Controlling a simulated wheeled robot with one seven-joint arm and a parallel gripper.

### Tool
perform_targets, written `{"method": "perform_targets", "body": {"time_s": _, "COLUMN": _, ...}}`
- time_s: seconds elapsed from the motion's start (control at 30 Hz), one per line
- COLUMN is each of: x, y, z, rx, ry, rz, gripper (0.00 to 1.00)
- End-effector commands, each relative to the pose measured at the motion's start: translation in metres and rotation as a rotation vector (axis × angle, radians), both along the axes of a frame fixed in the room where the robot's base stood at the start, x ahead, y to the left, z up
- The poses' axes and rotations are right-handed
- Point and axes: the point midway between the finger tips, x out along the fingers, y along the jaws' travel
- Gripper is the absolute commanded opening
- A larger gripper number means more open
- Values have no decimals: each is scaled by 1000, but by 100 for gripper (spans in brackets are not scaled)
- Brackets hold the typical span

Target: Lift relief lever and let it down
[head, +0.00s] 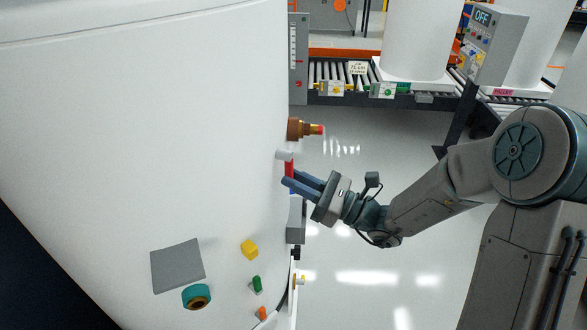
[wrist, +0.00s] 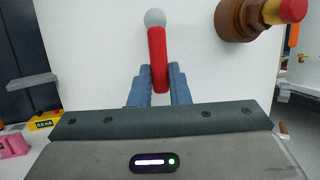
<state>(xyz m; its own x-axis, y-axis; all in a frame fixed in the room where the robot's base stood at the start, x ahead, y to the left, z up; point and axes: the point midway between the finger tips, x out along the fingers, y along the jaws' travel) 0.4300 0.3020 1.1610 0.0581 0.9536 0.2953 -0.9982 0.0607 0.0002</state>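The relief lever is a red bar (wrist: 158,55) with a grey ball (wrist: 155,18) at its upper end in the wrist view. It stands out in front of the white tank wall (wrist: 90,50). In the head view the red lever (head: 289,168) shows at the right edge of the big white tank (head: 150,130). My gripper (wrist: 160,82) has one blue-grey finger on each side of the lever's lower part, close against it, and looks shut on it. In the head view my gripper (head: 300,182) reaches the lever from the right. The contact faces are hidden.
A brown fitting with a red-tipped end (head: 305,129) juts out just above the lever; it is at the upper right in the wrist view (wrist: 255,12). A grey box (head: 296,220) is below. A roller conveyor (head: 400,92) stands behind. The floor (head: 370,280) is clear.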

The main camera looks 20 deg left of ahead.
Motion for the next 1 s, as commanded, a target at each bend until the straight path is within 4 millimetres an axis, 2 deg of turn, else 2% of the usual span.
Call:
{"method": "perform_targets", "body": {"time_s": 0.33, "x": 0, "y": -1, "z": 2, "rx": -10, "ry": 1, "rz": 0, "gripper": 0}}
{"method": "perform_targets", "body": {"time_s": 1.0, "x": 0, "y": -8, "z": 12, "rx": -153, "ry": 8, "rz": 1, "gripper": 0}}
